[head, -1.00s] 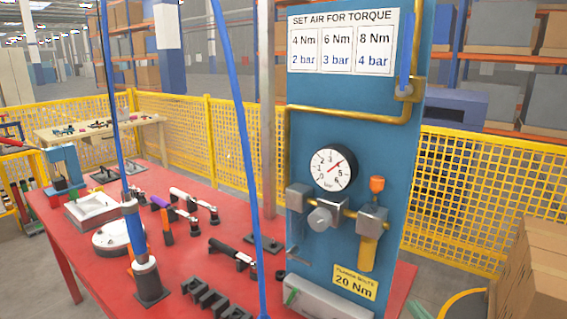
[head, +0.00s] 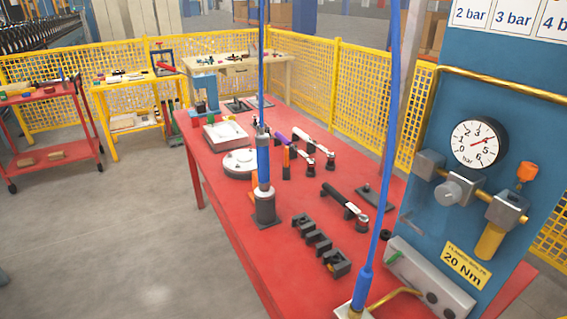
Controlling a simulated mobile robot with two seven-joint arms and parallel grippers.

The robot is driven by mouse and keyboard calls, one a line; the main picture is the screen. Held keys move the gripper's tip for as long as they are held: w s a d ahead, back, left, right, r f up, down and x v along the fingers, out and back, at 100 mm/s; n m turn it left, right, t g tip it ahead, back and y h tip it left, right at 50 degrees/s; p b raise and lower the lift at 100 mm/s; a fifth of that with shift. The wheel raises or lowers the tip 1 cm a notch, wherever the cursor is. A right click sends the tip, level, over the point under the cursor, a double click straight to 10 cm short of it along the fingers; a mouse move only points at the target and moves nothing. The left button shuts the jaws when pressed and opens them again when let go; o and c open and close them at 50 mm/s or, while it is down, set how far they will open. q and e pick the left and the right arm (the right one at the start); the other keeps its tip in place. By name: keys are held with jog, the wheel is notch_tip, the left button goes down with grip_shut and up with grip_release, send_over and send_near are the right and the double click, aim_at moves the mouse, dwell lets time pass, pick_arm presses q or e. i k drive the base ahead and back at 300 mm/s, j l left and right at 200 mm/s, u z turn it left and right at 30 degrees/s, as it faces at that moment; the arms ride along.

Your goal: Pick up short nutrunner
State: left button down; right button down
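No label marks which tool is the short nutrunner. A blue upright cylindrical tool (head: 263,165) stands in a dark grey base (head: 265,208) on the red table (head: 225,185), with a blue line rising above it. A black-handled tool with a silver head (head: 345,202) lies to its right. Behind are a tool with a purple part (head: 299,147), a white-handled tool (head: 316,146) and a small orange upright item (head: 286,160). Neither of my grippers is in view.
A black notched rack (head: 318,242) lies near the front edge. A blue panel (head: 465,95) with a pressure gauge (head: 479,142) stands at the right, and a blue hose (head: 377,200) hangs before it. Yellow fencing (head: 300,65) runs behind.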

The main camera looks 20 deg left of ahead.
aim_at(264, 191)
jog(key=k+j+u, duration=0.1)
jog(key=k+u, duration=0.3)
jog(key=k+j+u, duration=0.2)
jog(key=u, duration=0.2)
jog(key=i+j, duration=0.6)
jog(key=j, duration=0.15)
jog(key=i+j+z, duration=0.2)
jog(key=z, duration=0.15)
jog(key=i+j+z, duration=0.2)
jog(key=j+z, duration=0.15)
jog(key=j, duration=0.1)
